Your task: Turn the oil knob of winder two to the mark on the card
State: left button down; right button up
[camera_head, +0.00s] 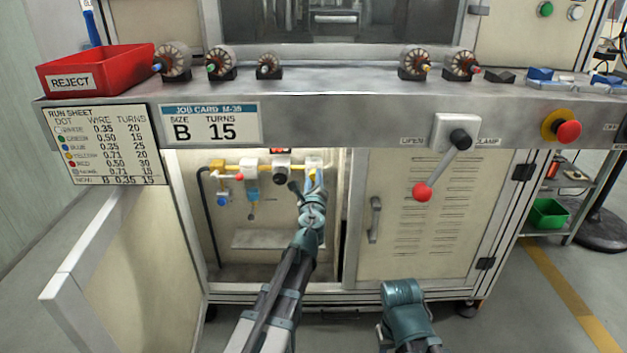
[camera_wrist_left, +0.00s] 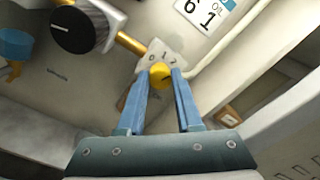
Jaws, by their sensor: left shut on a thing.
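My left gripper (camera_head: 315,178) reaches into the open lower cabinet. In the left wrist view its blue fingers (camera_wrist_left: 163,82) are shut on the small yellow oil knob (camera_wrist_left: 160,75). A pale dial plate (camera_wrist_left: 160,54) marked 0, 1, 2 sits behind the knob. The knob's pointer is too small to read. A white card (camera_wrist_left: 207,14) with "OIL" and the figures 6 and 1 is beside it, partly cut off by the picture's top edge. In the head view my gripper mostly hides the knob. Only a teal part of my right arm shows, without fingers.
Left of the knob are a black knob (camera_wrist_left: 82,27), a brass pipe (camera_wrist_left: 131,42) and a blue-handled valve (camera_head: 222,200). The cabinet's open door (camera_head: 110,260) stands at left; a closed door (camera_head: 420,220) is at right.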

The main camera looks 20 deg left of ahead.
pick_arm(q)
jog(key=shift+n, duration=0.3)
jog(key=n, duration=0.3)
jog(key=shift+n, duration=0.4)
jog(key=shift+f+n, duration=0.1)
jog(key=shift+n, duration=1.9)
pick_arm(e)
jog(key=shift+f, duration=0.25)
pick_arm(q)
jog(key=shift+n+b, duration=0.3)
jog(key=c, duration=0.6)
grip_release()
jog(key=shift+s, duration=0.1)
